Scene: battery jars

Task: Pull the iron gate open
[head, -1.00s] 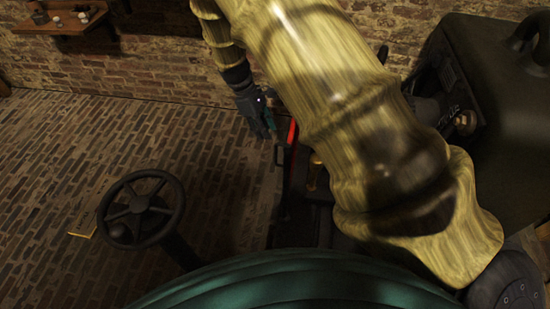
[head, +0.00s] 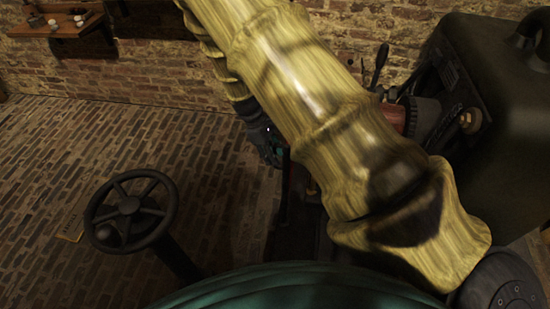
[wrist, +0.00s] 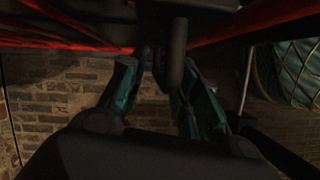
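The iron gate shows in the wrist view as dark ironwork with red edges (wrist: 60,38) across the top. A dark rounded bar, which looks like its handle (wrist: 175,68), hangs down near the middle. My gripper (wrist: 163,68) is open, with its teal fingers on either side of this bar. A gap shows at the left finger; I cannot tell whether the right finger touches the bar. In the head view my gripper (head: 270,150) is small, partly behind my yellow arm, beside a dark upright. The arm hides most of the gate there.
A dark handwheel (head: 130,212) stands at the lower left. A black machine (head: 500,100) with levers is at the right. A wooden wall shelf (head: 62,28) is at the upper left. The brick floor on the left is mostly clear.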

